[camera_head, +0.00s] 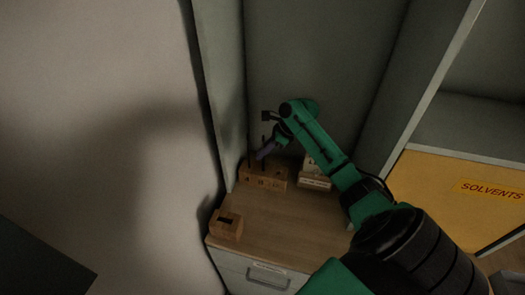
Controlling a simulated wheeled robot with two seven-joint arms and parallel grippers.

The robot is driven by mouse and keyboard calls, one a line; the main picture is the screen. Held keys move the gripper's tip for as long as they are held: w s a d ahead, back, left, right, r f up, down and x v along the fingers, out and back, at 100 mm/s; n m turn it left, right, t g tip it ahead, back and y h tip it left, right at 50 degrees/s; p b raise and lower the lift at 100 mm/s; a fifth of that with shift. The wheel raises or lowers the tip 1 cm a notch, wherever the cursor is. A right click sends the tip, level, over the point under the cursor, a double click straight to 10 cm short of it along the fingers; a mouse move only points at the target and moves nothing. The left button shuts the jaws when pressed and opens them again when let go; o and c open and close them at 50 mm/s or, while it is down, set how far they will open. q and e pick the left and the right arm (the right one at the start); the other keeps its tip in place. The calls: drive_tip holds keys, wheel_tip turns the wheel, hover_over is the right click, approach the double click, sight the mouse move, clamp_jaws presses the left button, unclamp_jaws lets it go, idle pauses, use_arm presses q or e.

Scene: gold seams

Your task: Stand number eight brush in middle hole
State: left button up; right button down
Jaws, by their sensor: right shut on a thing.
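A wooden block (272,184) with dark marks on its front stands at the back left of the cabinet top. A thin dark upright stick (249,157) stands at its left end. My right gripper (272,142) is above the block, shut on a slim purplish thing (265,151), which looks like the brush and is tilted. Its lower end is near the top of the block; I cannot tell whether it is in a hole. The number and the holes are too small to read. My left gripper is not in view.
A small wooden box with a dark slot (227,225) sits at the front left corner of the wooden cabinet top (285,225). A pale labelled box (314,176) stands right of the block. Grey walls close in the back and left. A yellow "SOLVENTS" panel (465,195) is at right.

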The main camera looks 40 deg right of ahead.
drive_tip(key=c, duration=0.9)
unclamp_jaws()
drive_tip(key=b+v, duration=0.3)
drive_tip(key=v, duration=1.1)
drive_tip(key=shift+s+d+r, duration=0.1)
drive_tip(key=shift+s+r, duration=0.05)
drive_tip(key=shift+r, duration=0.1)
